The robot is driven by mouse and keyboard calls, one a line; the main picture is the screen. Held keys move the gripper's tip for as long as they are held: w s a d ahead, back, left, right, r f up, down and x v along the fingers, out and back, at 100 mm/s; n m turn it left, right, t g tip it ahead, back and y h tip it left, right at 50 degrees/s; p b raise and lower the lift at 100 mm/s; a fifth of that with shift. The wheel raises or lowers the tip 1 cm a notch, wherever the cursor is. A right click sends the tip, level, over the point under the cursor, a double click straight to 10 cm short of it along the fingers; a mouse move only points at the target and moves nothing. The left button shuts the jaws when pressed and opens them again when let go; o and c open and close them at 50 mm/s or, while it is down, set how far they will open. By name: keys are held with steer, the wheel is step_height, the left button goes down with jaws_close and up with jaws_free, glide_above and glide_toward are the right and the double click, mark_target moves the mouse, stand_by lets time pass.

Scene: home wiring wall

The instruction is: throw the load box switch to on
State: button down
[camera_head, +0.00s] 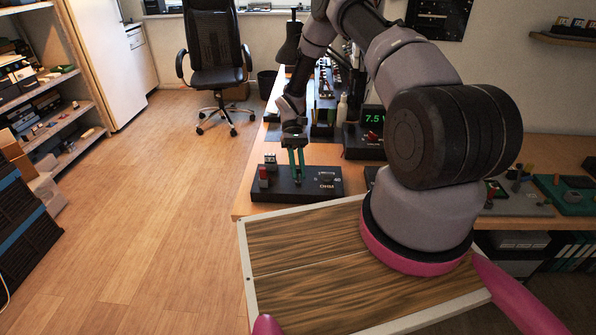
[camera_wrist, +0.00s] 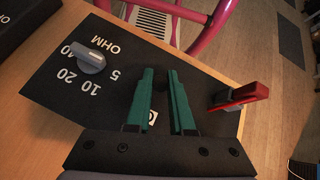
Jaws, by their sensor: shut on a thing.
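The load box is a black box marked OHM (camera_head: 322,193) at the near left corner of the bench; it also fills much of the wrist view (camera_wrist: 50,85). Its grey knob (camera_wrist: 88,60) sits among the marks 5, 10, 20 and 40. A red post (camera_wrist: 238,96) with a dark one behind it stands at the box's other end. My gripper (camera_head: 296,148), with green fingers (camera_wrist: 160,85), is down over the box between knob and posts. It is shut on a small dark piece (camera_wrist: 160,78), apparently the switch, mostly hidden by the fingers. A white label shows partly beneath; the switch's position cannot be told.
A meter reading 7.5 (camera_head: 372,118) stands behind the box on the right. A bottle (camera_head: 342,107) and a dark lamp (camera_head: 289,45) are farther back. The floor left of the bench is clear up to the office chair (camera_head: 215,60).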

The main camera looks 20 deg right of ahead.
stand_by(0.5)
steer(key=c, duration=1.1)
jaws_free()
steer(key=shift+w, duration=0.15)
steer(key=v, duration=1)
steer(key=shift+w+r, duration=0.15)
steer(key=shift+w, duration=0.1)
